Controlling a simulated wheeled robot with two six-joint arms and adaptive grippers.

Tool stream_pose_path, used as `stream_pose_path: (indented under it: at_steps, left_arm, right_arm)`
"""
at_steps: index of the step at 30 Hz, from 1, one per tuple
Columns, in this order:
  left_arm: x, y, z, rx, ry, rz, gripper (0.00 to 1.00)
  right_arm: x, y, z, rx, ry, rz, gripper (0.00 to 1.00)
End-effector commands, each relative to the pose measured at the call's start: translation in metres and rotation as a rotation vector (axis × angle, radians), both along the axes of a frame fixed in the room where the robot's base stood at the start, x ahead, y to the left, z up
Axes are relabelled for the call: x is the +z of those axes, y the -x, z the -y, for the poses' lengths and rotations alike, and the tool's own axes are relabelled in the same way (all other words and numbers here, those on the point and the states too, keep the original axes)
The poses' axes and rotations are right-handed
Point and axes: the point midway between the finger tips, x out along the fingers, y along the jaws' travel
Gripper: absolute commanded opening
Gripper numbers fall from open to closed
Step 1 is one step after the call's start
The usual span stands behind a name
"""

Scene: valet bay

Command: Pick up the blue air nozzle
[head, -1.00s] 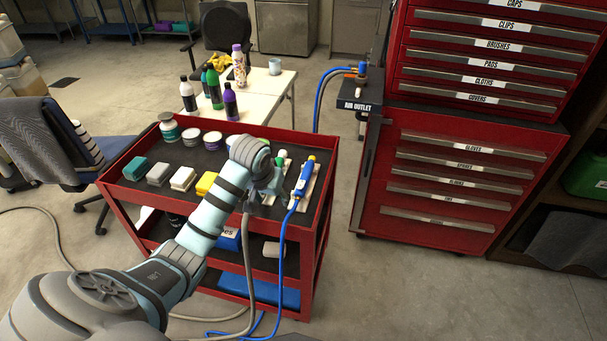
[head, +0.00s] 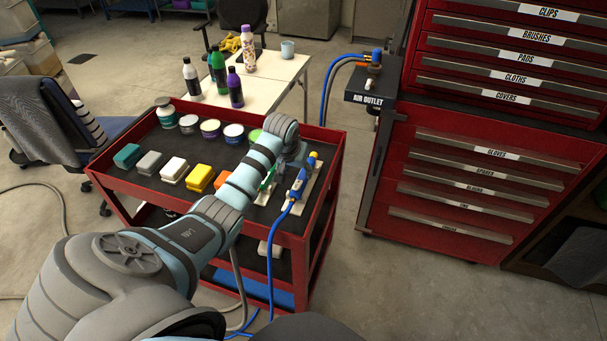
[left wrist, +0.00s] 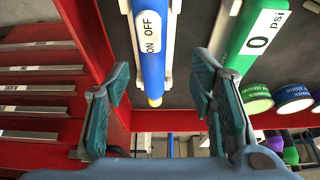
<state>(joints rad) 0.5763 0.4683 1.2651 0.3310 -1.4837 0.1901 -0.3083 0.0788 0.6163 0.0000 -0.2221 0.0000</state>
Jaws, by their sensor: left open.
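The blue air nozzle (head: 297,190) lies on a pale holder on the cart's black top, near its right edge. Its yellow end points away from me and a blue hose leaves its near end. In the left wrist view the nozzle (left wrist: 152,60) carries an ON/OFF label. My left gripper (head: 292,157) is over the cart, close to the nozzle's left side; its fingers are hard to make out there. In the left wrist view the left gripper (left wrist: 160,72) is open and empty, with the nozzle's yellow end showing between the fingers, apart from both.
A green tool (left wrist: 243,45) reading 0 psi lies beside the nozzle. The red cart (head: 150,197) also holds round tins (head: 210,128) and coloured blocks (head: 174,168). A red drawer cabinet (head: 390,190) with an air outlet (head: 372,98) stands to the right. Floor shows between cart and cabinet.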

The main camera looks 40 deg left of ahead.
Motion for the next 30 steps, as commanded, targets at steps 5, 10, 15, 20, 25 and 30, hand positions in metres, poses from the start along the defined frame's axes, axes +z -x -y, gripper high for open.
stream_pose_path:
  at_steps: [5, 10, 15, 20, 25, 30]
  left_arm:
    - [-0.029, -0.023, 0.001, -0.002, 0.003, -0.002, 0.50]
    - [-0.041, -0.029, -0.001, -0.004, 0.000, 0.000, 0.50]
    - [-0.039, -0.029, 0.000, -0.005, 0.000, 0.000, 0.45]
    - [-0.039, -0.029, 0.000, -0.005, 0.000, 0.000, 0.20]
    - [-0.039, -0.029, 0.000, -0.005, 0.000, 0.000, 0.00]
    - [-0.038, -0.029, 0.000, -0.005, 0.000, 0.000, 0.00]
  right_arm:
    - [-0.017, -0.010, 0.000, 0.000, 0.001, 0.017, 0.40]
    - [-0.020, -0.010, 0.001, 0.001, 0.001, 0.018, 0.40]
    - [-0.019, -0.010, 0.001, 0.001, 0.002, 0.016, 0.40]
    - [-0.019, -0.009, 0.001, 0.001, 0.002, 0.015, 0.40]
    - [-0.019, -0.008, 0.001, 0.001, 0.002, 0.014, 0.40]
    - [-0.019, -0.008, 0.001, 0.001, 0.002, 0.013, 0.40]
